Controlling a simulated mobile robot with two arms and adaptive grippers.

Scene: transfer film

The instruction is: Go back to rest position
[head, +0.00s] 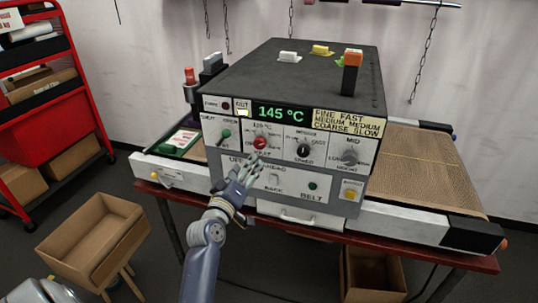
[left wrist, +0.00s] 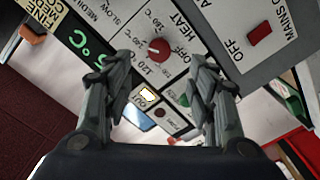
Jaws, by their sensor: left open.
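My left gripper (head: 250,163) is in front of the machine's control panel, just below the red heat knob (head: 260,143). In the left wrist view the two fingers of the gripper (left wrist: 163,65) are spread apart with nothing held between them. The red knob (left wrist: 157,48) shows beyond the fingertips there, and I see no finger closed on it. The machine (head: 290,90) has a lit green display (head: 281,112) reading 145 °C. My right gripper is in neither view.
A conveyor belt (head: 420,160) extends right of the machine. A red shelf cart (head: 50,100) stands at the left. A cardboard box on legs (head: 90,240) stands at the lower left, and another box (head: 370,275) sits under the table. Chains (head: 425,55) hang behind.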

